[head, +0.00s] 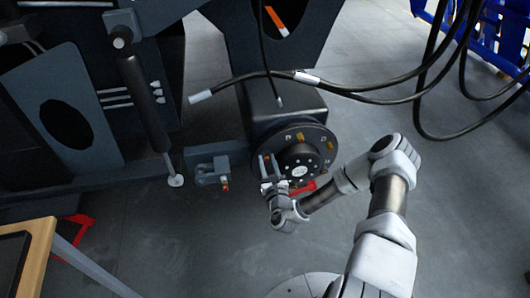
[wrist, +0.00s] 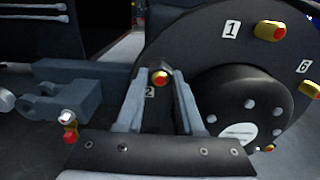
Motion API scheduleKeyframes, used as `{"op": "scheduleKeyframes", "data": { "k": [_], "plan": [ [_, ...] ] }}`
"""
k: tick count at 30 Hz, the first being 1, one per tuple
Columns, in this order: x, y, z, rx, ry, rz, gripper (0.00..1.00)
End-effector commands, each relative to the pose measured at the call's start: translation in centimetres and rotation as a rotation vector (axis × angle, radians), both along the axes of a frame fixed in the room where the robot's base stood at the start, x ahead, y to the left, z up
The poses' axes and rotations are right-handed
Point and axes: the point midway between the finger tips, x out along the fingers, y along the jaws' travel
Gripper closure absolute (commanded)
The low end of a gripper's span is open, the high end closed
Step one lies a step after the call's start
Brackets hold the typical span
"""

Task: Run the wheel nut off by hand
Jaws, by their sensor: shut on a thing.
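The dark round wheel hub (head: 322,143) stands upright on the chassis, ringed with yellow nuts and number labels. In the wrist view the hub face (wrist: 200,45) fills the right side. The wheel nut (wrist: 160,78), yellow with a red end, sits by label 2 between the two grey fingertips of my gripper (wrist: 158,84). The gripper is shut on this nut; how far the nut is off its stud cannot be told. In the head view my gripper (head: 267,168) is at the hub's left side and hides that nut.
Another nut (wrist: 270,31) sits by label 1 and one (wrist: 309,90) by label 6. The black centre cap (wrist: 225,85) bulges out right of my fingers. A grey bracket (head: 208,172) juts out left of the hub. Black hoses (head: 375,92) hang above. Floor in front is open.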

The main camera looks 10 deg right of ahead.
Motion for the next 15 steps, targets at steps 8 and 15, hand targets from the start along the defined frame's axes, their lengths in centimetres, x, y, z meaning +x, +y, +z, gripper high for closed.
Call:
{"op": "scheduleKeyframes", "data": {
  "k": [8,15],
  "plan": [
    [-0.21,0.13,0.71,-0.199,0.002,0.004,1.0],
    [-0.34,0.11,0.55,-0.574,0.002,0.004,1.0]
  ]
}}
